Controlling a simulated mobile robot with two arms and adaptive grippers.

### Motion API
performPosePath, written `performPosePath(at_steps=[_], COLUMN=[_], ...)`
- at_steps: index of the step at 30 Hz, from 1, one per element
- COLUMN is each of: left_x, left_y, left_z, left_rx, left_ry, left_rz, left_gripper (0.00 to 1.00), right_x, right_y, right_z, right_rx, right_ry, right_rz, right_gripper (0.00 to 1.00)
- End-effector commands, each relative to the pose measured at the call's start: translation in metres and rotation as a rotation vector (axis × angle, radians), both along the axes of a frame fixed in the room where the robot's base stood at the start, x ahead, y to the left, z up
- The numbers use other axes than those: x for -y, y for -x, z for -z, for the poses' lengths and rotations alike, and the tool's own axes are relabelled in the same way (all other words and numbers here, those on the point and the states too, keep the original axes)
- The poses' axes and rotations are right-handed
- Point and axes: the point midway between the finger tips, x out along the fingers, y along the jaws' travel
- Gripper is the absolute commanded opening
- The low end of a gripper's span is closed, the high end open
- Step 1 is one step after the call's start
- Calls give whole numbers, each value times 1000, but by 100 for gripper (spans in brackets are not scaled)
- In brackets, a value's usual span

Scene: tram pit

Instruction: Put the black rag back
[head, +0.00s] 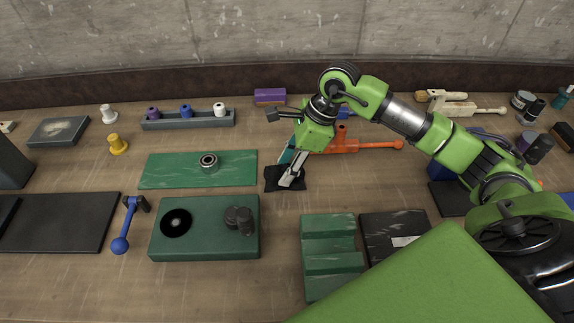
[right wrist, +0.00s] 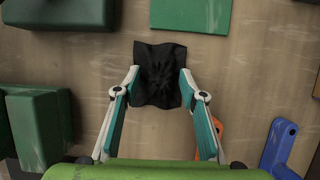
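The black rag (head: 272,184) lies crumpled on the wooden bench, just right of the green mat. In the right wrist view the rag (right wrist: 160,62) lies flat-edged on the wood, wrinkled toward its middle. My right gripper (head: 288,183) points down over the rag. In the right wrist view the right gripper (right wrist: 159,76) is open, with its fingertips apart at the rag's left and right edges. I cannot tell whether the fingertips touch the cloth. My left gripper is not in view.
A green mat (head: 168,172) bears a metal ring (head: 209,163). A green block (head: 205,249) and a stepped green block (head: 330,232) stand in front. An orange tool (head: 365,146) lies behind right of the gripper. Bare wood lies between the two green blocks.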

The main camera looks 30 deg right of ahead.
Motion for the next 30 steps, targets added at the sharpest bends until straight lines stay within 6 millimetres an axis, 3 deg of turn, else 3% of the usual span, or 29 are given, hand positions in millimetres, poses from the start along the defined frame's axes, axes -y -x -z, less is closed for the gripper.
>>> performPosePath(at_steps=[7,14,21,30], left_x=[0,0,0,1], left_y=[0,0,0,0], left_z=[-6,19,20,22], left_rx=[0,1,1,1], left_ry=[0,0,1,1], left_rz=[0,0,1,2], left_gripper=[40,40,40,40], right_x=[2,18,35,44], right_y=[0,7,17,22], right_z=[-5,-52,-103,-129], right_rx=[2,10,5,1], right_ry=[1,3,0,0], right_rz=[1,2,2,0], right_gripper=[38,38,38,38])
